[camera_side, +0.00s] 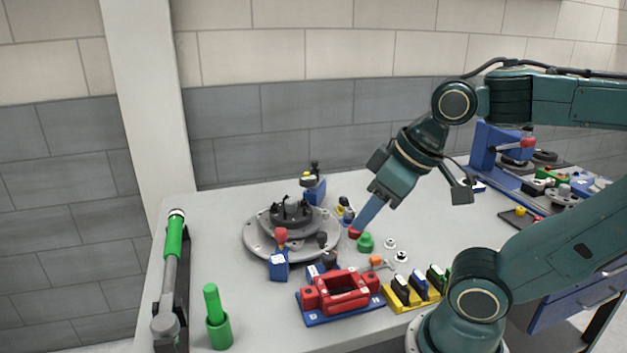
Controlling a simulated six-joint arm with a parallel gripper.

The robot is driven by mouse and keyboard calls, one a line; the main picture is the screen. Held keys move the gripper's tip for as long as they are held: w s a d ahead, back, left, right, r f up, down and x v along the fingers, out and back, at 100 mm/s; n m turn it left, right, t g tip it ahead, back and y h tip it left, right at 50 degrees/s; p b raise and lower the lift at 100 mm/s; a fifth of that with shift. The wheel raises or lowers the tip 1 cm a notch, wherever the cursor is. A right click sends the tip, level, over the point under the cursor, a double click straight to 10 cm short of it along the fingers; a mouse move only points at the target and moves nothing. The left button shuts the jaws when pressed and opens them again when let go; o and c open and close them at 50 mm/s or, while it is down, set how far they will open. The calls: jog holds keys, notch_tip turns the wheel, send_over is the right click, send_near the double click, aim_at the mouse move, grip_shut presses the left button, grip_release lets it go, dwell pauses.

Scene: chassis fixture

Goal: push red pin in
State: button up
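My gripper (360,226) reaches down and to the left over the table, with its long blue finger part seen edge-on. A small red piece (355,234) shows right at its tip, just left of a green round piece (365,243). I cannot tell if this red piece is the red pin, or if the gripper holds it or only touches it. The gap between the fingers is hidden.
A red frame (340,302) on a blue base and a yellow holder (402,306) with dark blocks stand in front. A green cylinder in a cup (219,333) and a green-handled tool (174,240) are at left. Small washers (390,244) lie right of the green piece.

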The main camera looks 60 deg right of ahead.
dwell(0.3)
jog(key=o, duration=0.4)
jog(key=m+g, duration=0.6)
jog(key=m, duration=1.2)
send_over(281, 230)
jog(key=shift+f, duration=0.2)
jog(key=shift+f, duration=0.1)
jog(key=shift+f, duration=6.8)
